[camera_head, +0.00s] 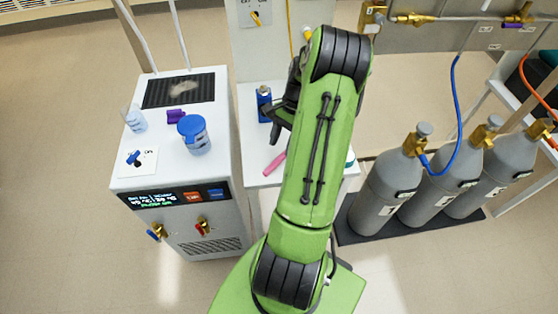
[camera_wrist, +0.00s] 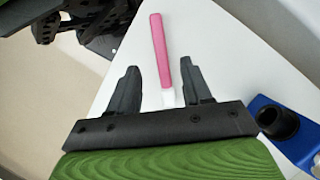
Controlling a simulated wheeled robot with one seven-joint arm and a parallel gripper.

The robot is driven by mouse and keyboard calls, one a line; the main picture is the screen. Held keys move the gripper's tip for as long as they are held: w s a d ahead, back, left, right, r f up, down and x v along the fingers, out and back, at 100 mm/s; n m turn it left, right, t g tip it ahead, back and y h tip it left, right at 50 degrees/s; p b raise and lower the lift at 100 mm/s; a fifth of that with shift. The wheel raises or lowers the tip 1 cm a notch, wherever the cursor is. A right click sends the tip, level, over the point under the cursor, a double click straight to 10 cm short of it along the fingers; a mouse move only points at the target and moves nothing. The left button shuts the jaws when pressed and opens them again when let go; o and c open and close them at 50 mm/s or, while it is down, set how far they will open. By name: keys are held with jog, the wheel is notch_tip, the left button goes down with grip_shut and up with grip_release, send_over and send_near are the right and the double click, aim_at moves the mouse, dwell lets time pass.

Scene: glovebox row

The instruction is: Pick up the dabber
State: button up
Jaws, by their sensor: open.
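A pink stick with a pale tip, which looks like the dabber (camera_head: 275,163), lies on the white bench top in the head view. In the wrist view the pink dabber (camera_wrist: 158,45) lies lengthwise beyond and between the finger directions, its pale tip nearest the palm. My gripper (camera_wrist: 160,72) is open and empty, one finger on each side of the dabber's line. I cannot tell the height of the fingers above the bench. In the head view my green arm hides much of the bench, and the fingers are hard to make out.
A blue bottle (camera_head: 264,104) stands on the bench; a blue item with a black cap (camera_wrist: 279,120) is close right of my gripper. A white cabinet (camera_head: 170,180) with a blue-lidded jar (camera_head: 196,136) is at left. Grey gas cylinders (camera_head: 388,180) stand at right.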

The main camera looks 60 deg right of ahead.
aim_at(276, 161)
jog(key=b+x, duration=0.1)
jog(key=x, duration=0.4)
jog(key=shift+f, duration=0.4)
jog(key=shift+r, duration=0.1)
grip_shut()
